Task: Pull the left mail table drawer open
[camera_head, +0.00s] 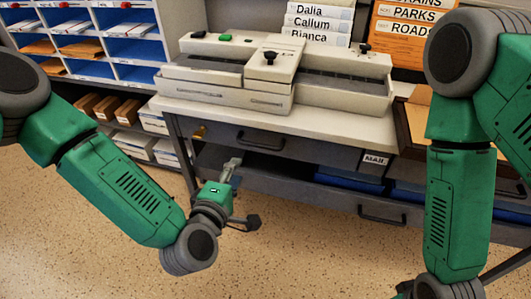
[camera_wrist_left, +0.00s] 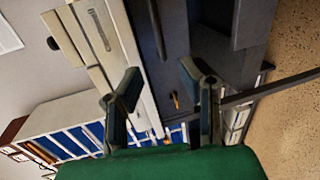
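The mail table (camera_head: 345,132) has a pale top over grey drawers. Its left drawer (camera_head: 305,148) looks shut, with a dark bar handle (camera_head: 260,147). The handle also shows in the wrist view (camera_wrist_left: 157,30). A brass key (camera_head: 198,132) sits at the drawer's left end; it appears between the fingers in the wrist view (camera_wrist_left: 175,100). My left gripper (camera_head: 240,195) is open and empty, below and in front of the drawer, apart from the handle. Its spread fingers show in the wrist view (camera_wrist_left: 160,85). My right gripper is below the frame; only its arm shows.
A beige machine (camera_head: 275,75) stands on the table top. A lower drawer handle (camera_head: 382,215) and blue bins (camera_head: 350,180) are under the table. Mail cubbies (camera_head: 135,48) stand at left. The speckled floor (camera_head: 80,240) in front is clear.

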